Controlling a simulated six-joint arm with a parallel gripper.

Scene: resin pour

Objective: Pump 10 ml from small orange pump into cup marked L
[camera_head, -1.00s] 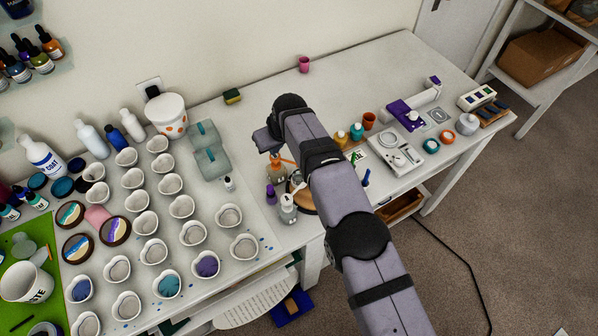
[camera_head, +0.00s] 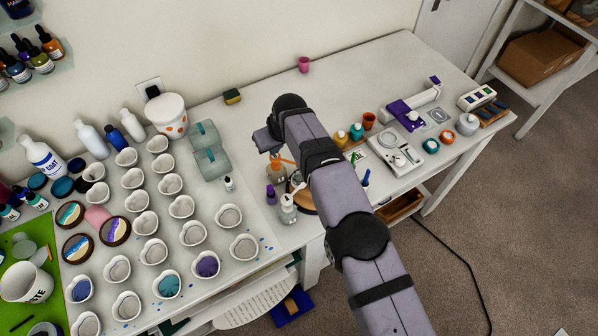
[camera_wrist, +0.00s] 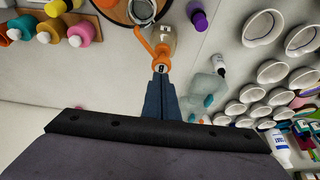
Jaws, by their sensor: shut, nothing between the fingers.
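The small orange pump (camera_head: 277,172) tops a clear bottle just below my gripper in the head view. In the wrist view the orange pump head (camera_wrist: 160,48) lies right at the fingertips. My gripper (camera_wrist: 160,71) is shut and empty, its tips close to or touching the pump head; I cannot tell which. In the head view my arm hides much of this spot. A clear cup (camera_wrist: 141,10) stands on a round wooden board beside the pump in the wrist view. I cannot read an L on any cup.
A purple-capped bottle (camera_head: 271,194) and a white-pump bottle (camera_head: 288,209) stand near the orange pump. Several white cups (camera_head: 181,206) fill the table to the left. Yellow (camera_head: 340,139) and teal (camera_head: 356,131) bottles stand right of my arm. The table's back is mostly clear.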

